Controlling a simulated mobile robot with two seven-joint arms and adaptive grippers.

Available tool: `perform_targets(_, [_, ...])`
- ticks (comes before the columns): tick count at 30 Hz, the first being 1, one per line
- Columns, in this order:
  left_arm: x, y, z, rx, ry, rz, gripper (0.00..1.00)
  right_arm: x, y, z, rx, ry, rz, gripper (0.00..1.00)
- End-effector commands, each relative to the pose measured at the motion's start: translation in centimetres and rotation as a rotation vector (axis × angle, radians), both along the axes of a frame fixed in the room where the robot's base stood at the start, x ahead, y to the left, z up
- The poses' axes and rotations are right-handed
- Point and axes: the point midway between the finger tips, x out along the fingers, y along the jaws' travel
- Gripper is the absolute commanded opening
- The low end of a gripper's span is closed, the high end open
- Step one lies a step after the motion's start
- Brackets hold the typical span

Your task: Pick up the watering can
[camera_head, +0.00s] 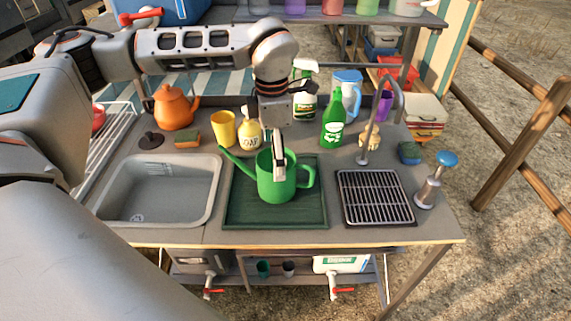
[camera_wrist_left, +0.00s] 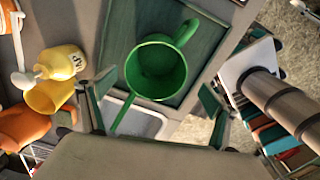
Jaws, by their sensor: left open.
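The green watering can (camera_head: 270,184) stands upright on the dark green tray (camera_head: 300,218) in the middle of the counter. Its spout points left and its handle is on the right. In the left wrist view the can (camera_wrist_left: 156,70) is seen from above, between the spread fingers. My left gripper (camera_head: 279,172) is over the can and points down, hiding part of its body in the head view. In the left wrist view my left gripper (camera_wrist_left: 160,108) is open, with nothing gripped. My right gripper is not in view.
A grey sink (camera_head: 160,190) lies left of the tray and a drain rack (camera_head: 375,197) lies right of it. Behind the can stand a yellow cup (camera_head: 223,129), a soap bottle (camera_head: 249,135) and a green bottle (camera_head: 333,122). A tap (camera_head: 366,150) rises at the right.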

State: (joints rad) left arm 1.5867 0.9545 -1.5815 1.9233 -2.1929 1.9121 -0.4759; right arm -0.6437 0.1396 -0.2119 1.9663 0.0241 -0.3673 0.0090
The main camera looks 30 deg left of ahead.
Motion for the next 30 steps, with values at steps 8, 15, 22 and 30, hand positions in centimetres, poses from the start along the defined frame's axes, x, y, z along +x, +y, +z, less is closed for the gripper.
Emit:
perform_targets(8, [0.0,0.0,-2.3,-0.001,0.004,0.001,0.89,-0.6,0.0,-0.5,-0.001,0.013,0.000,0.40])
perform_targets(15, [0.5,0.5,-5.0,0.000,0.004,0.001,0.89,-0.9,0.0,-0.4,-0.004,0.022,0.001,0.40])
perform_targets(22, [0.6,0.5,-7.6,-0.001,0.003,0.001,0.89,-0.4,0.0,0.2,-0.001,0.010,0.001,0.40])
perform_targets(30, [0.7,0.5,-7.8,-0.001,0.001,0.000,0.89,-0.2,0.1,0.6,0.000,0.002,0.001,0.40])
